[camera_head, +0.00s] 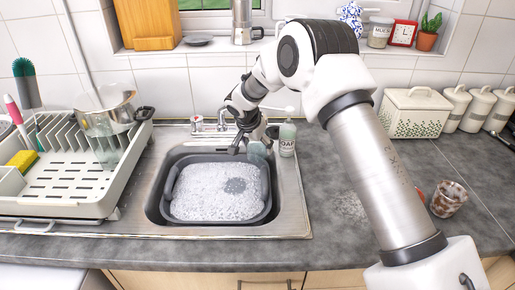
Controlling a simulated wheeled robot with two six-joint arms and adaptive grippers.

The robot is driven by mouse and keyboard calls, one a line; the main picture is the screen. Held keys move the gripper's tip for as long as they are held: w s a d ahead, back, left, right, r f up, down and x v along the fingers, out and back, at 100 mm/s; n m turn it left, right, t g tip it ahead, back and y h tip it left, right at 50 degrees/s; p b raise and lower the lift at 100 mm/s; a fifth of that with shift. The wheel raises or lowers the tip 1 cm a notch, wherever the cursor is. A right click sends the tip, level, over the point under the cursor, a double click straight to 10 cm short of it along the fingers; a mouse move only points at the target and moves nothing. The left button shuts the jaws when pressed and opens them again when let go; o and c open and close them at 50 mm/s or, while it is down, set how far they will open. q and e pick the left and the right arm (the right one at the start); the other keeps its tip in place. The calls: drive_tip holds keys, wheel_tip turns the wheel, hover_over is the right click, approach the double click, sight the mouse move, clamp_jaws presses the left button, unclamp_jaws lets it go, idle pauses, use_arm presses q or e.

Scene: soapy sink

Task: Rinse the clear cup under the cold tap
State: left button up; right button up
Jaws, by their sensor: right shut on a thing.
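My right gripper (241,143) reaches down over the back right of the sink, beside the tap. It is shut on a small translucent, bluish cup (258,152), which looks like the clear cup. The cup is above the back right edge of the washing-up bowl, and my fingers hide part of it. The metal tap (222,121) stands behind the sink, partly behind my gripper. A tap handle (197,123) is to its left; I cannot tell which one is cold, nor whether water runs. My left gripper is not in view.
A grey bowl (168,190) of suds fills the sink. A soap bottle (287,138) stands close right of the cup. A stained glass (448,200) stands on the right counter.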

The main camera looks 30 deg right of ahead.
drive_tip(key=shift+s+a+f+b, duration=0.15)
drive_tip(key=shift+s+a+b, duration=0.15)
drive_tip(key=shift+s+b, duration=0.25)
use_arm(q)
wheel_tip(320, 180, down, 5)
drive_tip(key=b, duration=0.4)
use_arm(e)
drive_tip(key=s+a, duration=0.4)
drive_tip(key=s, duration=0.1)
drive_tip(key=shift+s+r, duration=0.2)
drive_tip(key=shift+s, duration=0.1)
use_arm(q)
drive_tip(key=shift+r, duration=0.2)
use_arm(e)
drive_tip(key=s+a+r, duration=0.2)
drive_tip(key=s+r, duration=0.2)
drive_tip(key=shift+a, duration=0.35)
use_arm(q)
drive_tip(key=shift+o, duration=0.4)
